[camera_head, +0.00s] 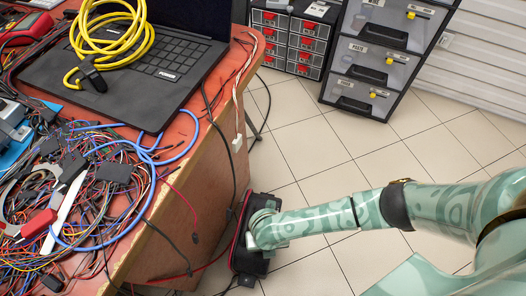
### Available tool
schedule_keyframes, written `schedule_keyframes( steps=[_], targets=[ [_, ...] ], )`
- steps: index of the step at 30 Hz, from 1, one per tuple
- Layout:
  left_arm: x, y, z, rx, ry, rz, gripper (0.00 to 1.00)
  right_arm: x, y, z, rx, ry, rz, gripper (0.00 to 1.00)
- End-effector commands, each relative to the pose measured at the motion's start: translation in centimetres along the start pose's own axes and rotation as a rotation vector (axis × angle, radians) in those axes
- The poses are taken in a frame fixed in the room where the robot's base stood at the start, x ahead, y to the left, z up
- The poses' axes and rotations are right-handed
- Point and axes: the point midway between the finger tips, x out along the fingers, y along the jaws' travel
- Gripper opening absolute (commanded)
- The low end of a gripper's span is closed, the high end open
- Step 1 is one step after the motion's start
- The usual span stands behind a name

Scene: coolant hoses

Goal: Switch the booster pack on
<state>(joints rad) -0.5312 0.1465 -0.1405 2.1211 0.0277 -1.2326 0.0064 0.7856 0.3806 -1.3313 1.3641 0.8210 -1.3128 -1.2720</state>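The booster pack (247,262) is a black case with a red edge. It stands low beside the side of the orange-brown workbench, at the floor. My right arm, pale green, comes in from the right and reaches down to it. My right gripper (263,236) is over the pack's face and covers its middle. I cannot tell whether its fingers touch the pack or whether they are open or shut. No switch on the pack can be made out. A red cable and a black cable run near the pack at the bench foot. My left gripper is not in view.
The workbench (205,165) at the left carries a laptop (150,70) with a yellow cable (105,45), and tangled wires. Cables hang down the bench side. Drawer cabinets (292,40) and a bin rack (375,60) stand at the back. The tiled floor (330,140) between is clear.

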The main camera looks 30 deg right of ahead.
Motion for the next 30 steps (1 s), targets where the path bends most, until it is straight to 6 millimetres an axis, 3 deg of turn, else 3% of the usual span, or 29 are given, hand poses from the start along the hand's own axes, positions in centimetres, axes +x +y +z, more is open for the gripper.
schedule_keyframes(
  steps=[30],
  targets=[
    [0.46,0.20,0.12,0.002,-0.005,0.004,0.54,0.77,0.00,0.00,0.000,0.000,0.000,0.00]
  ],
)
